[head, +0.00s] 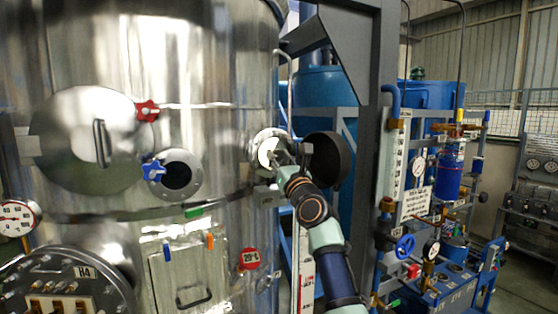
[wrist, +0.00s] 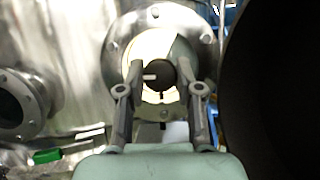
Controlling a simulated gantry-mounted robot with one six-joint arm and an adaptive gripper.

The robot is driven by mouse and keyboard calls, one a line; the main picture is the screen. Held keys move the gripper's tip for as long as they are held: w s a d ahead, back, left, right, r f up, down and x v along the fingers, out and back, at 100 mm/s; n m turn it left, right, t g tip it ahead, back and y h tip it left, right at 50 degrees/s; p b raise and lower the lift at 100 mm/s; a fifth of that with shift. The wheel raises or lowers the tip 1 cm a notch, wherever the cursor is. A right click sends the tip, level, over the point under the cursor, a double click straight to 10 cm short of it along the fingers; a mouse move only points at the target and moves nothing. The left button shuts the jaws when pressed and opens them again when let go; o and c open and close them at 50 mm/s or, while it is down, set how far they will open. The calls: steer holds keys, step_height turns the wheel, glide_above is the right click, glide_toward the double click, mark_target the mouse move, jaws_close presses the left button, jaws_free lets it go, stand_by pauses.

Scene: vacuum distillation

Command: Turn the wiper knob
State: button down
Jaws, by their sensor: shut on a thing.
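The wiper knob (wrist: 160,74) is a small dark round knob with a pale mark at its left, in front of a bright round sight glass (wrist: 150,45) in the wrist view. My gripper (wrist: 159,82) has one finger on each side of the knob and is shut on it. In the head view my gripper (head: 284,157) is at the sight glass (head: 266,151) on the right side of the steel vessel; the knob is hidden there by the fingers.
A dark round open cover (head: 328,159) stands close to the right of my gripper. A grey steel post (head: 378,120) rises behind my arm. The polished vessel (head: 210,60) carries a red star knob (head: 148,111), a blue star knob (head: 153,171) and a small round port (head: 182,174).

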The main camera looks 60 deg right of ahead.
steer(key=shift+f+n, duration=0.1)
steer(key=shift+n, duration=0.2)
steer(key=shift+n+y+b, duration=0.4)
steer(key=shift+b, duration=0.1)
steer(key=shift+d+n+t+y, duration=0.1)
steer(key=shift+n+t+y, duration=0.4)
steer(key=shift+n, duration=0.6)
steer(key=n, duration=0.1)
steer(key=n+y+p, duration=0.1)
steer(key=shift+r+n+t, duration=0.3)
steer(key=shift+r+n, duration=0.05)
steer(key=shift+n, duration=0.05)
steer(key=shift+s+n+y+p, duration=0.1)
steer(key=shift+n+y+p, duration=0.75)
steer(key=shift+n, duration=0.35)
steer(key=n+y+p, duration=0.1)
steer(key=n, duration=0.2)
steer(key=shift+n+y, duration=0.25)
steer(key=shift+n, duration=0.05)
steer(key=shift+d+f+n+y, duration=0.15)
steer(key=shift+n+y, duration=0.65)
steer(key=shift+n, duration=1.1)
